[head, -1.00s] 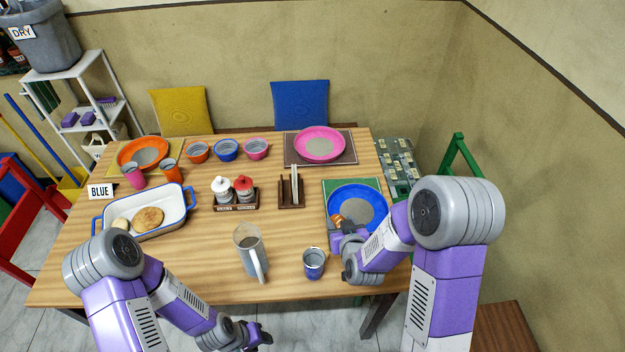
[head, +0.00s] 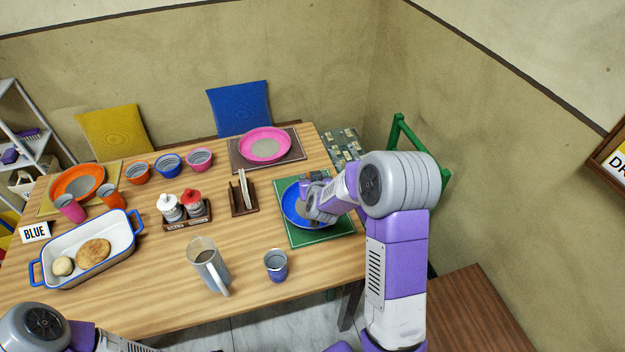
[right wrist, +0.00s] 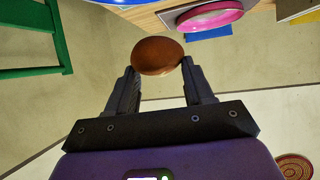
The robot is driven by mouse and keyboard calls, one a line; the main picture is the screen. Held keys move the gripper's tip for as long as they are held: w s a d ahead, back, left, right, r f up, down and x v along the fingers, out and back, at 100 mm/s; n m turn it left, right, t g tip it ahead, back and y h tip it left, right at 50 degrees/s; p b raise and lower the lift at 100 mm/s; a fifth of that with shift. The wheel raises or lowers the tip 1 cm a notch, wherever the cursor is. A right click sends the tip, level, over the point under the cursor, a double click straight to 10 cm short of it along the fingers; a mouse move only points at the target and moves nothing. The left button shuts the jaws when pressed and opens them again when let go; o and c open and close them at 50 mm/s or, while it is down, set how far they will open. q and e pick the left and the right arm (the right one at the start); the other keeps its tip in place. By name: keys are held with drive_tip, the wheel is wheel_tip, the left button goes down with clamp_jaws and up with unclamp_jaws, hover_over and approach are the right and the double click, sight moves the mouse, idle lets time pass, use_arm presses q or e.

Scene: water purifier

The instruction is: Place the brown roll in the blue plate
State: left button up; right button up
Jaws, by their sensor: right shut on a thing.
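The brown roll (right wrist: 158,56) is between the fingertips of my right gripper (right wrist: 158,72) in the right wrist view, and the gripper is shut on it. In the head view my right gripper (head: 308,188) is over the blue plate (head: 290,208), and the roll is hidden there. The plate lies on a green mat (head: 335,229) at the table's right side, partly covered by my right arm. I cannot tell how high the roll is above the plate. My left gripper is out of view.
A blue cup (head: 276,267), a pitcher (head: 208,264) and a wooden holder (head: 243,207) stand near the plate. A blue-rimmed baking dish (head: 60,281) with a round bread (head: 94,252) and a smaller roll (head: 62,266) is at left. A pink plate (head: 265,145) lies behind.

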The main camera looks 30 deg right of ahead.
wheel_tip(320, 180, down, 10)
drive_tip(key=b, duration=0.7)
drive_tip(key=shift+f+b, duration=0.2)
drive_tip(key=shift+b, duration=0.15)
drive_tip(key=o, duration=1.1)
wheel_tip(320, 180, up, 7)
drive_tip(key=p, duration=0.5)
drive_tip(key=shift+r+p, duration=0.15)
drive_tip(key=shift+p, duration=0.15)
